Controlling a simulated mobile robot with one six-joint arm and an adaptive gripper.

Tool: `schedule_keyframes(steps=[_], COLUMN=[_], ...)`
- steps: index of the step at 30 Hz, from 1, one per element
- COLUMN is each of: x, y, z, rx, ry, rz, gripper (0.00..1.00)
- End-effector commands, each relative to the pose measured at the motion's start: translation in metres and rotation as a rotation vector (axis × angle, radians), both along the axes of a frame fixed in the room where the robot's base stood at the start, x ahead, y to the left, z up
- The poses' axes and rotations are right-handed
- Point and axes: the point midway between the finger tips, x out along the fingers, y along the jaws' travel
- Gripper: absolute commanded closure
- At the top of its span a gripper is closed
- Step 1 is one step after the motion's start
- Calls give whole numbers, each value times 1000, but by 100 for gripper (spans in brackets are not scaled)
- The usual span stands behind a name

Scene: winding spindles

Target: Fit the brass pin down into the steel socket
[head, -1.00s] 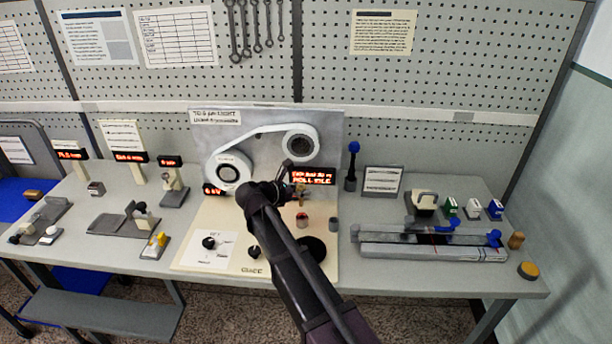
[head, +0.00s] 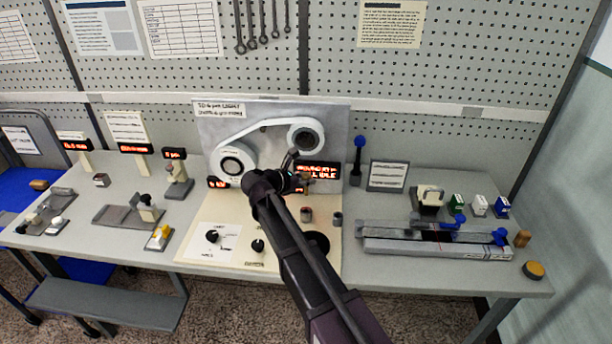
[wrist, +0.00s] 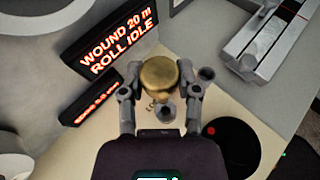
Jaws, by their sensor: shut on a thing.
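The brass pin (wrist: 160,76) is held between the two fingers of my gripper (wrist: 160,92), its round, domed top towards the wrist camera. Its lower end is hidden. In the head view my gripper (head: 302,178) is above the cream panel, in front of the red-lit display, with the pin too small to make out well. Two small, cup-like grey pieces stand on the panel: one (wrist: 167,111) just beside the pin in the wrist view, the other (wrist: 206,74) beyond the right finger. I cannot tell which is the steel socket. The pin appears apart from both.
The lit display (head: 318,171) and the upright board with a belt and two rolls (head: 232,166) stand close behind my gripper. A black disc (wrist: 232,143) lies on the panel. A long grey rail fixture (head: 437,247) lies to the right. Knobs (head: 212,237) sit front left.

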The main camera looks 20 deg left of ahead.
Motion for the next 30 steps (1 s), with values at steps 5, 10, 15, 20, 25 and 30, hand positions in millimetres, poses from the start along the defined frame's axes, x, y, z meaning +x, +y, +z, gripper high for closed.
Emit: schedule_keyframes(steps=[5,10,15,20,25,30], x=[1,1,1,1,1,1], y=[1,1,1,1,1,0], z=[6,5,5,5,-2,-13], rx=[-3,-4,-5,-20,-18,-18], ry=[1,0,1,10,9,9], rz=[-3,-3,-4,-2,-2,-2], gripper=[100,100,100,100,100,100])
